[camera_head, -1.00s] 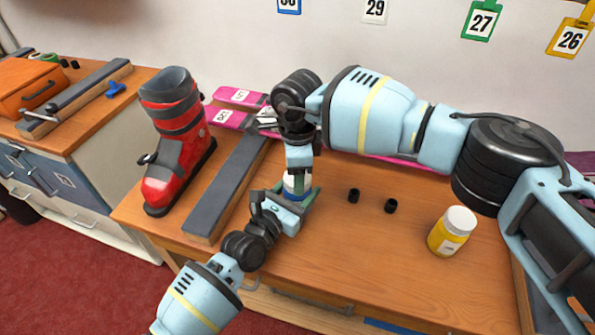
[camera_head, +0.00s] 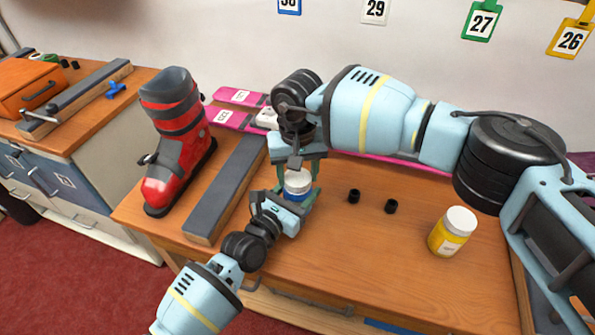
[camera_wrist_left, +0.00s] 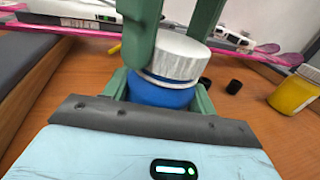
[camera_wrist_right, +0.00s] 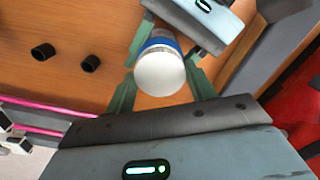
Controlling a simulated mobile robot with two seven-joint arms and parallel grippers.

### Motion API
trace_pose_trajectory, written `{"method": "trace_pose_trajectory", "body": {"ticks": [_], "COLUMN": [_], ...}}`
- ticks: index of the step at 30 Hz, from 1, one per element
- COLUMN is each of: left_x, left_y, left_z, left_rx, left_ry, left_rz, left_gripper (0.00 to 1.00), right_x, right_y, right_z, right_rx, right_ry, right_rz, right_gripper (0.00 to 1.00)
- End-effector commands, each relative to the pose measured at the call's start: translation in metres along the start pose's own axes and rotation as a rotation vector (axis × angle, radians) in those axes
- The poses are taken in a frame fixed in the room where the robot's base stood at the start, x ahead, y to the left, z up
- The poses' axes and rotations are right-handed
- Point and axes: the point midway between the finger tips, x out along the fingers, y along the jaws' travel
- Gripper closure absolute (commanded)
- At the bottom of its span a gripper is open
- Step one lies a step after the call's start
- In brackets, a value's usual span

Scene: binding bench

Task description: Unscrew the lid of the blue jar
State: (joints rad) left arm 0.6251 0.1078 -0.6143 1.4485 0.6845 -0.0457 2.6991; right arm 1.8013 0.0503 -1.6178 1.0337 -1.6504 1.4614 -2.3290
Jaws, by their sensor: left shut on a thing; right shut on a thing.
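The blue jar (camera_head: 294,196) stands upright on the wooden bench, with its white lid (camera_head: 298,181) on top. My left gripper (camera_head: 291,199) is low at the front and shut around the jar's blue body, which shows between its fingers in the left wrist view (camera_wrist_left: 160,93). My right gripper (camera_head: 299,170) points down from above and is shut on the lid. In the right wrist view the round lid top (camera_wrist_right: 160,73) lies between its green fingers. The fingers partly hide the jar and lid.
A yellow jar (camera_head: 450,236) with a white lid stands to the right. Two small black pieces (camera_head: 353,196) (camera_head: 391,206) lie between. A grey bar (camera_head: 229,190) and a red ski boot (camera_head: 180,150) stand left. Pink skis (camera_head: 232,117) lie behind. The front bench is clear.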

Motion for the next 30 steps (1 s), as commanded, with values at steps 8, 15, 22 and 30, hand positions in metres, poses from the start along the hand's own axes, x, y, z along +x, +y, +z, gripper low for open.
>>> {"method": "trace_pose_trajectory", "body": {"ticks": [8, 15, 22, 30], "left_x": [-0.0001, -0.0001, 0.0, -0.0001], "left_y": [0.0005, 0.0006, 0.0007, 0.0005], "left_z": [-0.0006, -0.0006, -0.0006, -0.0005], "left_rx": [-0.001, -0.001, -0.001, 0.0], "left_ry": [0.001, 0.001, 0.001, 0.001], "left_rz": [0.001, 0.001, 0.001, 0.001], "left_gripper": [1.0, 1.0, 1.0, 1.0], "right_x": [0.0002, 0.0002, 0.0003, 0.0001], "right_y": [-0.0003, -0.0004, -0.0005, -0.0004], "right_z": [0.0008, 0.001, 0.001, 0.0006], "right_rx": [-0.365, -0.434, -0.432, -0.43], "right_ry": [-0.003, -0.003, -0.003, -0.001], "right_rz": [0.0, -0.001, -0.001, -0.001], "right_gripper": [0.73, 0.73, 0.39, 0.24]}}
